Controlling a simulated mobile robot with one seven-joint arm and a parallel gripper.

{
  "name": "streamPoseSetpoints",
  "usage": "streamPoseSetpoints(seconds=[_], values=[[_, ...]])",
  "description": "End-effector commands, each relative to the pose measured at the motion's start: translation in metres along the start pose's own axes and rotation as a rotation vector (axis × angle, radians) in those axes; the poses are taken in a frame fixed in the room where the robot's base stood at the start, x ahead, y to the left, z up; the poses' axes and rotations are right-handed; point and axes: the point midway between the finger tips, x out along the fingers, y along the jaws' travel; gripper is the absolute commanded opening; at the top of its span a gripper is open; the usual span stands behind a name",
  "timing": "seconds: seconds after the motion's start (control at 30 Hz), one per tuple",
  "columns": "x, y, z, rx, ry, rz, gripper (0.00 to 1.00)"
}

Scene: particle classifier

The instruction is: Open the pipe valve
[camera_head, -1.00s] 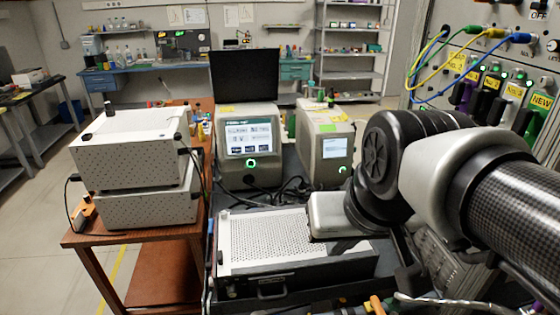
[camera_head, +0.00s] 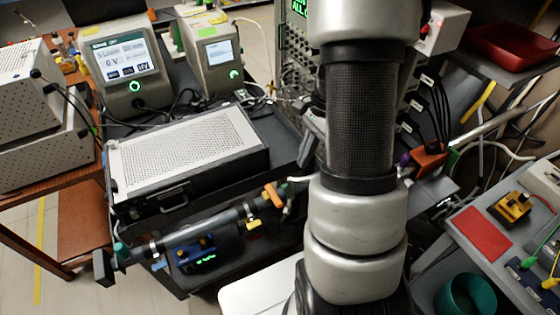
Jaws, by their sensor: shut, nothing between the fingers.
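A dark horizontal pipe (camera_head: 195,229) runs along the front side of the black cart, below the perforated metal box. An orange valve handle (camera_head: 273,195) sits near its right end and appears to lie across the pipe's line. A small yellow part (camera_head: 253,225) is just below the pipe, and a teal fitting (camera_head: 121,250) is at its left end. My arm stands upright in the middle of the view, to the right of the orange handle. My gripper cannot be made out; my arm hides the area behind it. No contact with the handle shows.
The perforated box (camera_head: 185,146) fills the cart top, with two instruments (camera_head: 125,68) (camera_head: 212,58) behind. A blue device with green digits (camera_head: 195,258) is below the pipe. On the right are a grey table with a red sheet (camera_head: 482,233) and a teal bowl (camera_head: 465,296).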

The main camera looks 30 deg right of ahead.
Motion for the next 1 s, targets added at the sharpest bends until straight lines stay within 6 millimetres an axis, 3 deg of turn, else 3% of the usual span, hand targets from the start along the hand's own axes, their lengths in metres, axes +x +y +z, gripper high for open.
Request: streamPoseSetpoints(seconds=[0.2, 0.63, 0.77, 1.0], values=[[0.015, 0.004, -0.014, 0.073, -0.009, 0.016, 0.00], [0.023, 0.004, -0.013, 0.071, -0.011, 0.018, 0.00], [0.043, 0.006, -0.013, 0.072, -0.012, 0.021, 0.00], [0.096, 0.007, -0.012, 0.072, -0.013, 0.021, 0.00]])
